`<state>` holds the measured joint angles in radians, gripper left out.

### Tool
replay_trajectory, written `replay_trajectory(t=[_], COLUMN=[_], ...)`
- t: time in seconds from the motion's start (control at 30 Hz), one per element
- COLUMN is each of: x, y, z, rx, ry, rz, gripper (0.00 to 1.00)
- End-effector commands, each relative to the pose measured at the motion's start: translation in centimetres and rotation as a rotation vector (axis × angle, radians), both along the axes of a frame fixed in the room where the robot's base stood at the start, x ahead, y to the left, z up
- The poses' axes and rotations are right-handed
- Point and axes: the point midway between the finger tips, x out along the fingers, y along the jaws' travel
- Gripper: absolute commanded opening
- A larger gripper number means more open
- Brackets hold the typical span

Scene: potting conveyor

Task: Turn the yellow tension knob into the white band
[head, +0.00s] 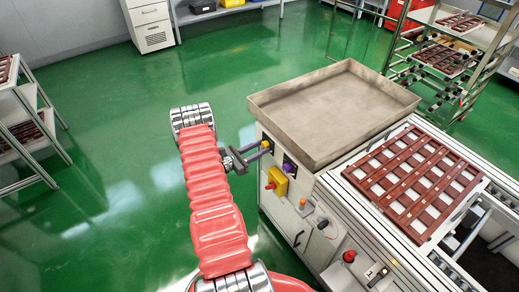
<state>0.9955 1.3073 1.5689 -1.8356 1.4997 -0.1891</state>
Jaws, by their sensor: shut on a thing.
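The yellow tension knob (265,144) is on the left side face of the grey machine cabinet (292,200), just below the metal tray. It is small and partly covered by my gripper. My gripper (261,149) reaches it from the left, with its two fingers shut on the knob. I cannot make out the white band or the knob's pointer at this size.
A purple knob (288,167) and a yellow box with a red button (277,181) sit close by on the cabinet. An empty metal tray (335,112) overhangs above. A brown slatted tray (412,180) lies on the conveyor.

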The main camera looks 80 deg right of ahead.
Motion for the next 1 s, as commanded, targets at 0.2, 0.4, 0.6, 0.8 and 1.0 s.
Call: replay_trajectory(t=[0.2,0.4,0.6,0.8,1.0], x=[0.0,0.0,0.1,1.1,3.2], y=[0.0,0.0,0.1,1.1,3.5], z=[0.0,0.0,0.0,0.0,0.0], rx=[0.000,0.001,0.001,0.001,0.001], ry=[0.000,0.001,0.001,0.001,0.002], rz=[0.000,0.000,0.000,0.002,0.004], gripper=[0.42,0.49,0.49,0.49,0.49])
